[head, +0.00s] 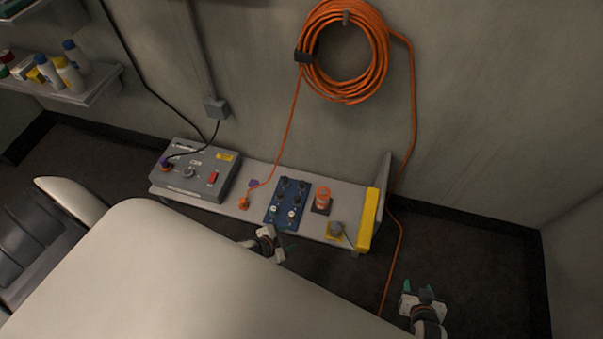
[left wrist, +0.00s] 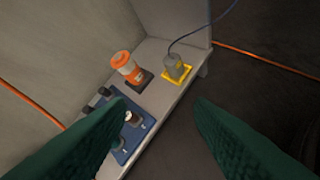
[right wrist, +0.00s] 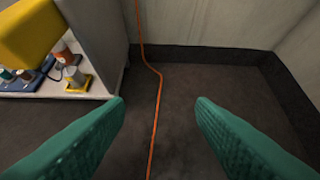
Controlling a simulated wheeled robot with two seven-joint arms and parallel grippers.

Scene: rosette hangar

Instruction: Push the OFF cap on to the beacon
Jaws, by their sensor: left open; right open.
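The orange beacon (head: 322,198) stands upright on a dark square base on the grey bench. The left wrist view shows the beacon (left wrist: 126,66) with a pale band. To its right, a grey cylinder, seemingly the OFF cap (head: 336,229), sits on a yellow-edged square. In the left wrist view the cap (left wrist: 173,67) has a small yellow mark and a dark cord; its lettering is unreadable. My left gripper (head: 274,243) is open and empty at the bench's front edge, left of both. My right gripper (head: 423,290) is open and empty over the floor, right of the bench.
A blue panel with knobs (head: 287,202) lies left of the beacon. A grey control box (head: 195,172) stands further left. A yellow block (head: 370,218) and upright panel (head: 386,170) bound the bench's right end. An orange cable (head: 400,243) hangs to the floor there.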

